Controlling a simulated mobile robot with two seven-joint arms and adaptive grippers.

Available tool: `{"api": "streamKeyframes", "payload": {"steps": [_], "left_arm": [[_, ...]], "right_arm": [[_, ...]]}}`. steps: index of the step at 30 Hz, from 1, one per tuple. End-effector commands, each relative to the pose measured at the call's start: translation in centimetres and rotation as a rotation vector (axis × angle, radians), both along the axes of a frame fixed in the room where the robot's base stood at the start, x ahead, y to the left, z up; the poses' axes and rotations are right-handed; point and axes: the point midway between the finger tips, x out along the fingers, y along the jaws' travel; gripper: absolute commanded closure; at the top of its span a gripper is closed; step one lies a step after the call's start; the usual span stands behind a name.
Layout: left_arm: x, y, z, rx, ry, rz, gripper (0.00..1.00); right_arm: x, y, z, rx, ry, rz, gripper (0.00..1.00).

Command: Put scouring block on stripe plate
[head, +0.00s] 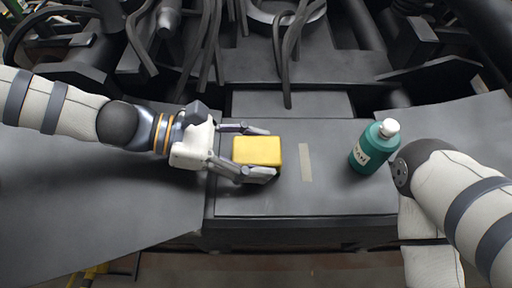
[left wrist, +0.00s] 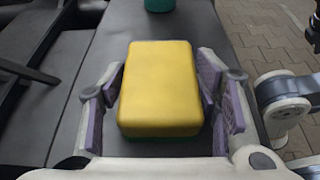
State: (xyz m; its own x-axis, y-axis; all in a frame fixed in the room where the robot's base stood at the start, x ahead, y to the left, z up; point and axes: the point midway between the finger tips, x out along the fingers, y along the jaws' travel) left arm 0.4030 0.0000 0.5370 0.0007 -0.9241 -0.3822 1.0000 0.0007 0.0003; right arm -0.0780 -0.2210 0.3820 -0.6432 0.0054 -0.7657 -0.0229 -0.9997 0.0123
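The scouring block (head: 257,150) is yellow on top, with a green underside showing in the left wrist view (left wrist: 160,90). It is on or just above the dark bench plate (head: 290,203), left of a pale stripe (head: 305,162) on that plate. My left gripper (head: 268,152) has its fingers on either side of the block, one at the far side and one at the near side. A thin gap shows beside one finger in the left wrist view, so it looks open around the block. My right arm is at the right; its fingers are out of view.
A teal bottle (head: 373,147) with a white cap stands right of the stripe. Dark cables (head: 287,60) and bogie parts lie behind the plate. Grey side surfaces (head: 90,205) flank it. The plate's front is clear.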

Motion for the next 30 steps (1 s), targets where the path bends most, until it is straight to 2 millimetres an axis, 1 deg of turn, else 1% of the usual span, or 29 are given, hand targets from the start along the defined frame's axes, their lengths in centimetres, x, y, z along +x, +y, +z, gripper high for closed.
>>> {"api": "streamKeyframes", "payload": {"steps": [8,11,14,18,22,24,27,30], "left_arm": [[0.0,0.0,0.0,0.0,0.0,0.0,0.31],[0.0,0.0,0.6,0.0,-0.001,0.0,0.31],[0.2,1.8,1.4,0.002,-0.006,0.004,0.31],[0.1,5.4,3.2,0.001,-0.008,0.003,0.31],[0.1,8.5,4.3,0.0,-0.006,0.003,0.31],[0.1,9.6,4.7,0.0,-0.005,0.001,0.31],[0.1,10.7,5.0,0.0,-0.004,0.001,0.31],[0.0,11.1,5.0,0.0,0.0,0.0,0.31]], "right_arm": [[0.0,0.0,0.0,0.0,0.0,0.0,0.6],[0.1,0.0,0.2,-0.001,-0.003,-0.001,0.6],[0.2,0.0,0.7,-0.001,-0.011,-0.001,0.6],[0.6,-0.1,1.7,-0.003,-0.026,-0.002,0.6],[0.8,-0.2,2.4,-0.003,-0.037,-0.003,0.6],[0.9,-0.2,2.7,-0.004,-0.041,-0.003,0.6],[1.0,-0.2,2.8,-0.004,-0.043,-0.003,0.6],[1.0,-0.2,2.9,-0.004,-0.044,-0.003,0.6]]}}
